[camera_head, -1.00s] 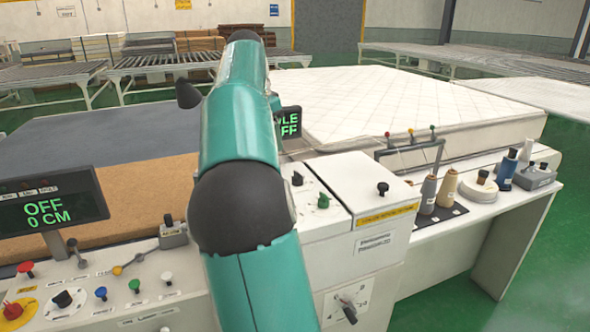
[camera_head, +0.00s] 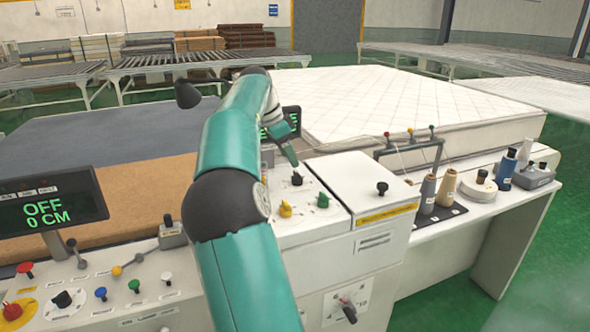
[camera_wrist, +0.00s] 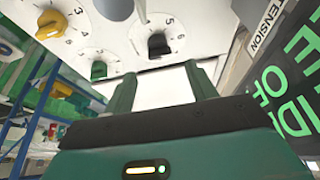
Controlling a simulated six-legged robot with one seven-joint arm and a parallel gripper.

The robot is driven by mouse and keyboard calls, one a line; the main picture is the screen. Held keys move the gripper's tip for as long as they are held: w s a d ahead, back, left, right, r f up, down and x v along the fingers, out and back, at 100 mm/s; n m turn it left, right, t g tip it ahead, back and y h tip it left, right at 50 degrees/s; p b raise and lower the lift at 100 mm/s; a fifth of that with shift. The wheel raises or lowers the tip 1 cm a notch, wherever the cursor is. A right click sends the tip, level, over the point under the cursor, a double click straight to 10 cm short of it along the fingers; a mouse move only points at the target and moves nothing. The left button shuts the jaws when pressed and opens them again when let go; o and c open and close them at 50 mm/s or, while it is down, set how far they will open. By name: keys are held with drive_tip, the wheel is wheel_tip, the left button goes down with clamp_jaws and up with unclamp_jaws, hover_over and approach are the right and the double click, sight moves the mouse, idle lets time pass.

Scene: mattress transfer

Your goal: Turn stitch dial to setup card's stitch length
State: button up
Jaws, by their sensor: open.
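A white panel (camera_head: 312,222) in the head view carries a black dial (camera_head: 297,178), a yellow dial (camera_head: 285,210) and a green dial (camera_head: 323,201). The wrist view shows the black dial (camera_wrist: 158,45), green dial (camera_wrist: 99,70) and yellow dial (camera_wrist: 50,24) with printed numbers around them. Which one is the stitch dial I cannot tell; no label on them is readable. My gripper (camera_wrist: 161,84) is open and empty, its fingers pointing toward the panel near the black dial, apart from it. I cannot make out a setup card.
A green-lettered display (camera_head: 283,122) stands behind my gripper; it is close at the right in the wrist view (camera_wrist: 288,85), beside a TENSION label (camera_wrist: 266,24). A box with another black knob (camera_head: 382,188) is to the right. The OFF, 0 CM display (camera_head: 45,205) is at the left.

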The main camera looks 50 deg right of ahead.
sight(297, 172)
drive_tip(key=x, duration=0.6)
drive_tip(key=shift+r, duration=0.1)
drive_tip(key=c, duration=1)
